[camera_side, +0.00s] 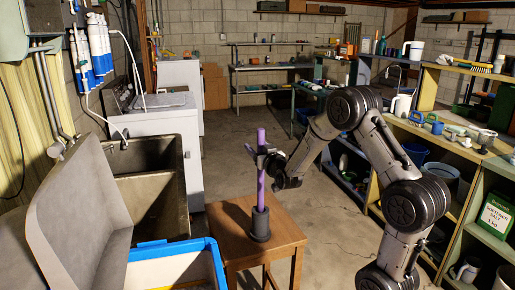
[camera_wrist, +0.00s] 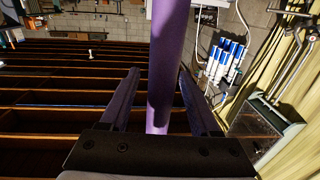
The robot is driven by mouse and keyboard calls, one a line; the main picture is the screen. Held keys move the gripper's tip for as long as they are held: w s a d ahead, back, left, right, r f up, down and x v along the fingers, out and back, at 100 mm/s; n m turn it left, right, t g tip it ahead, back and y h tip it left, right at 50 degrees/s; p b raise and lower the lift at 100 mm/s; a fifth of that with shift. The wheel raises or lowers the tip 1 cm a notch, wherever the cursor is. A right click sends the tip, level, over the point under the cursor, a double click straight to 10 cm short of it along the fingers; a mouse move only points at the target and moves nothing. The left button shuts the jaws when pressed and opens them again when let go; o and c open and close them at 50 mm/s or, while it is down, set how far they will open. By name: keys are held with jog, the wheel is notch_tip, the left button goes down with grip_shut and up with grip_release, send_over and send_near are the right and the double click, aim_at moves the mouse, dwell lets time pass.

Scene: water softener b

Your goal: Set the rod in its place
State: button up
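The purple rod (camera_side: 261,185) stands upright in the side view, above a small wooden table. Its lower end meets a dark round holder (camera_side: 260,224) on the tabletop; how deep it sits inside, if at all, I cannot tell. My gripper (camera_side: 263,151) is at the upper part of the rod, reaching in from the right. In the wrist view the rod (camera_wrist: 166,65) runs between the two fingers of my gripper (camera_wrist: 160,75). A narrow gap seems to show beside the left finger, and contact on the right is unclear. The holder is not clearly visible in the wrist view.
The wooden table (camera_side: 229,215) has bare room around the holder. A blue-rimmed white bin (camera_side: 150,252) and a grey sink (camera_side: 150,190) stand to the left. Shelves (camera_side: 489,205) with jars and tools stand on the right, close to my arm.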

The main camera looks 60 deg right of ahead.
jog(key=v, duration=1.3)
jog(key=shift+s+a, duration=0.25)
jog(key=shift+s, duration=0.05)
jog(key=w+a+r+n+t+y, duration=0.2)
jog(key=w+a+r+t+y, duration=0.15)
jog(key=a+r, duration=0.55)
jog(key=s+a+r+n+g+y, duration=0.2)
jog(key=s+a+r+n+y, duration=0.15)
jog(key=a+y, duration=0.35)
jog(key=s+a+f+n+g, duration=0.1)
jog(key=s+a+f+g, duration=0.1)
jog(key=s+f+g, duration=0.3)
jog(key=s+a+f+n+g, duration=0.1)
jog(key=s+a+f+g, duration=0.2)
jog(key=s, duration=0.9)
notch_tip(320, 180, down, 4)
jog(key=shift+s+a+f+g+y, duration=0.1)
jog(key=shift+s+a+g+y, duration=0.3)
jog(key=shift+g, duration=0.55)
